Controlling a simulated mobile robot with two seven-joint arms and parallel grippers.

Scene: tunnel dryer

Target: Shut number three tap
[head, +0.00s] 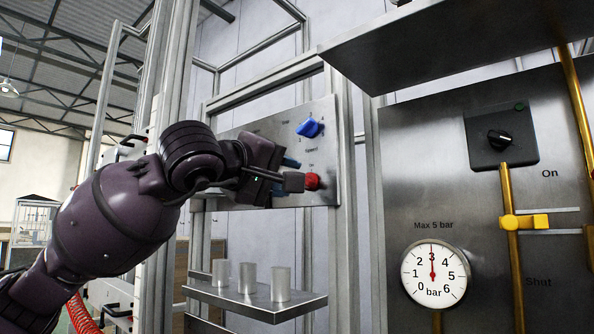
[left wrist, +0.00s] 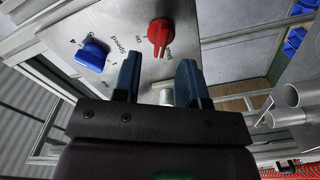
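A yellow tap (head: 525,222) sits on a vertical yellow pipe on the right-hand steel panel. Its handle points sideways to the right, between the words "On" above and "Shut" below. No number three shows on it. My left gripper (head: 293,172) is far to its left, in front of another steel panel, beside a red knob (head: 312,181). In the left wrist view its fingers (left wrist: 159,64) are apart, below the red knob (left wrist: 160,34) in the picture. A small grey cylinder (left wrist: 165,97) shows between them; contact cannot be told. My right gripper is not in view.
A blue knob (head: 309,128) sits above the red one. A pressure gauge (head: 433,274) reads about 3 bar. A black rotary switch (head: 500,138) is above the tap. Metal cups (head: 247,278) stand on a shelf (head: 262,303). A steel ledge (head: 440,38) overhangs at the top.

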